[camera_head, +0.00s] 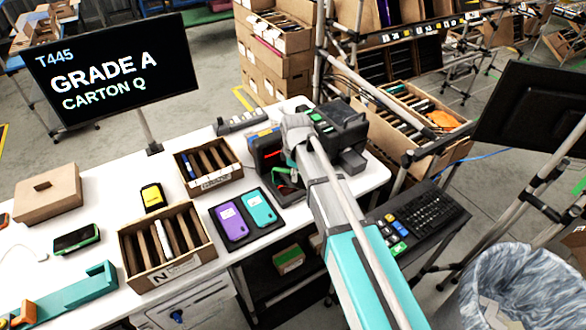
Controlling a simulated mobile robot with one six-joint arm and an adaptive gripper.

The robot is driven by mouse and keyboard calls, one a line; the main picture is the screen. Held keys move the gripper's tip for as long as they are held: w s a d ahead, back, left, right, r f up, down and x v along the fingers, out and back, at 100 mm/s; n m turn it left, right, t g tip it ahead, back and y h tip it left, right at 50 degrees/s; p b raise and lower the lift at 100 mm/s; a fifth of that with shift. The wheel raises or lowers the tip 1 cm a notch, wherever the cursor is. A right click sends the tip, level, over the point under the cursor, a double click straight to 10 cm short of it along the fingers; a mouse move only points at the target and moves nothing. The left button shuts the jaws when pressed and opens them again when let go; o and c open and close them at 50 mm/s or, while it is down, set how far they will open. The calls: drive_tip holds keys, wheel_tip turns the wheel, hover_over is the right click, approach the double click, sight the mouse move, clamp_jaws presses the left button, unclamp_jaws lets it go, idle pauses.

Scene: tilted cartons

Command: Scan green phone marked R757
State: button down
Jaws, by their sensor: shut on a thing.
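My gripper (287,167) is mostly hidden behind my own arm, beside the black scanner stand (259,150) with its red light. It is shut on a small green-edged thing (286,178) that looks like a green phone, held low in front of the stand. Its marking cannot be read. Another dark-screened phone with a green edge (77,238) lies on the left of the white table. The monitor (108,75) reads "T445 GRADE A CARTON Q".
A black tray (213,215) holds a purple phone (232,222) and a teal phone (258,207). Two divided cartons (181,271) (228,184) stand left of it. A yellow device (152,196), black printer (338,125) and keyboard (428,214) stand around.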

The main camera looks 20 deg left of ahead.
drive_tip(key=n, duration=0.2)
drive_tip(key=w+n, duration=0.1)
drive_tip(key=a+n, duration=0.1)
drive_tip(key=n, duration=0.1)
drive_tip(key=shift+w+r+n, duration=0.15)
drive_tip(key=shift+w+n, duration=0.15)
drive_tip(key=w+a+f+b, duration=0.3)
drive_tip(key=f+b, duration=0.1)
drive_tip(key=f, duration=0.1)
drive_tip(key=shift+w+a+b, duration=0.15)
drive_tip(key=shift+a+b, duration=0.2)
drive_tip(key=shift+b, duration=0.05)
idle(0.5)
drive_tip(key=shift+r+p, duration=2.55)
drive_tip(key=shift+f, duration=0.2)
